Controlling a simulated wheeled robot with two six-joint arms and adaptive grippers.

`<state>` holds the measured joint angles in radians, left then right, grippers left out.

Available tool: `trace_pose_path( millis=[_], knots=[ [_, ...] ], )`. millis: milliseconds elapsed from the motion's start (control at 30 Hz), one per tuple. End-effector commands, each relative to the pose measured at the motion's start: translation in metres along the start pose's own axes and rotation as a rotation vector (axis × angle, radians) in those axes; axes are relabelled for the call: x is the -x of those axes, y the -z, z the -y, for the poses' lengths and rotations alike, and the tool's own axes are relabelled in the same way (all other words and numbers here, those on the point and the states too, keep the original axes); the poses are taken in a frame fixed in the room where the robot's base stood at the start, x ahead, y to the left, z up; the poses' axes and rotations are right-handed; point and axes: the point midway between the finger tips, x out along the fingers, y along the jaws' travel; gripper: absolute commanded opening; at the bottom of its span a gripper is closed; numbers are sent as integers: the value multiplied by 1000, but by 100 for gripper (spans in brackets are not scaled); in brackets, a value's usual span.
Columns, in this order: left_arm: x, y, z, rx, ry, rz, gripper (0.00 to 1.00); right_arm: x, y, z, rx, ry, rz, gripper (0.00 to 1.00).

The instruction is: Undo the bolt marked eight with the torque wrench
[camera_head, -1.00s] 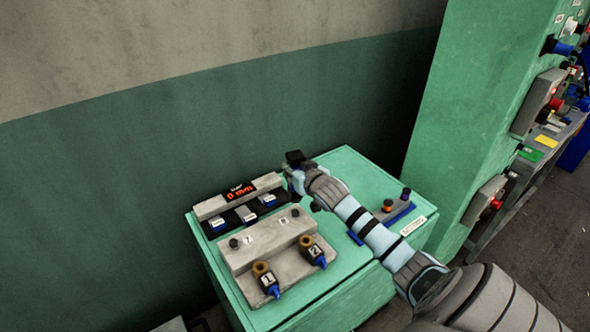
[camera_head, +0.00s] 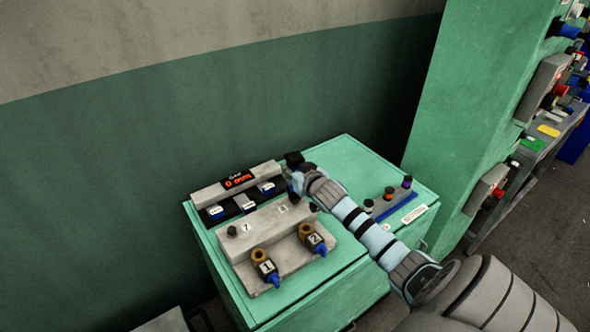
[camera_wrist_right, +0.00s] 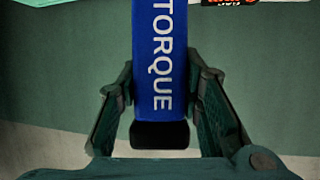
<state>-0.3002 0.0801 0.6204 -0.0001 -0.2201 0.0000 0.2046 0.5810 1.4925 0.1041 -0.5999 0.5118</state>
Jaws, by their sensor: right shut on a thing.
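My right gripper (camera_head: 295,180) is shut on the torque wrench, whose blue handle (camera_wrist_right: 161,50) reads TORQUE in the right wrist view. The handle's black end (camera_wrist_right: 160,134) sticks out between the fingers. In the head view the wrench's black end (camera_head: 293,158) shows just behind the gripper. The gripper is over the back right of the grey block (camera_head: 262,238). The label 8 (camera_head: 283,209) shows on the block just below the gripper. The bolt by it is mostly hidden, so I cannot tell whether the wrench sits on it. My left gripper is not in view.
The block also carries bolt seven (camera_head: 232,231) and holders marked 1 (camera_head: 266,266) and 2 (camera_head: 313,239). A readout (camera_head: 239,180) stands behind it. Three small parts sit in a blue-edged rack (camera_head: 396,210) right of my arm. A green press column (camera_head: 440,130) rises at right.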

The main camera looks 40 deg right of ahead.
Motion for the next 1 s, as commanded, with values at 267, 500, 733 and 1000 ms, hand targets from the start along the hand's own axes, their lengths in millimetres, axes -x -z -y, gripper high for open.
trace_pose_path(
  millis=[267,500,733,1000],
  knots=[
    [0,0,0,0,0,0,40,0,3,0,1,2,-6,0],
    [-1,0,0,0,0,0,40,0,1,0,1,1,-6,0],
    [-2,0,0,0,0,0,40,-1,-1,0,1,2,-6,0],
    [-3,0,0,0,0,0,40,-2,-4,0,1,2,-6,0]
  ],
)
